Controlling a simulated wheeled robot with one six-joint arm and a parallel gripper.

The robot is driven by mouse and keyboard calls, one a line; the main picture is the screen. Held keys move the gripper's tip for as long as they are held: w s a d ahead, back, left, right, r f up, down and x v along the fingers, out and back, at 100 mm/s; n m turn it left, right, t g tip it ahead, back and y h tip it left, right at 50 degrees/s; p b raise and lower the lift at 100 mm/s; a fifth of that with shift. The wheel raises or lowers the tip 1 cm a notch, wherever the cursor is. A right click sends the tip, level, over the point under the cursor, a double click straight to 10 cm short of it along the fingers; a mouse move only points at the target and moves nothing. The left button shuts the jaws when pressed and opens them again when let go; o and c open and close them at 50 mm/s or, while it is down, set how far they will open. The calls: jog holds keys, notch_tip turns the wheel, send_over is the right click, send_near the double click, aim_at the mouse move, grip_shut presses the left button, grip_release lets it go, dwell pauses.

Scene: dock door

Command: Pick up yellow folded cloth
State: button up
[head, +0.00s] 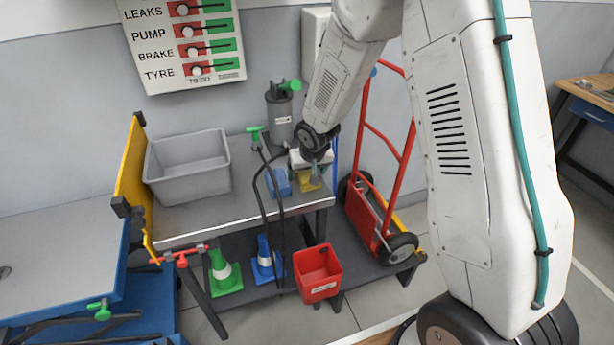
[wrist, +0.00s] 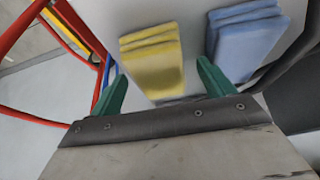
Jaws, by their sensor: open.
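The yellow folded cloth (wrist: 152,62) lies on the grey metal table top, seen in the wrist view between and beyond my two green fingertips. In the head view the yellow cloth (head: 309,183) shows only partly, below my gripper (head: 314,166). A blue folded cloth (wrist: 245,40) lies beside it, to the right in the wrist view; it also shows in the head view (head: 278,183). My gripper (wrist: 160,88) is open, with one finger on each side of the yellow cloth's near end. I cannot tell whether the fingers touch it.
A grey bin (head: 188,166) stands on the table's left part. A grey canister (head: 279,112) with a green handle stands behind the cloths. A red hand truck (head: 378,190) is right of the table. A red bucket (head: 318,273) and cones (head: 224,272) are below. Bare table top lies before the bin.

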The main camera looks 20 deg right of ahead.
aim_at(308, 174)
jog(key=c, duration=1.1)
jog(key=shift+r, duration=0.1)
notch_tip(308, 174, up, 10)
jog(key=shift+f, duration=0.1)
jog(key=shift+o, duration=0.7)
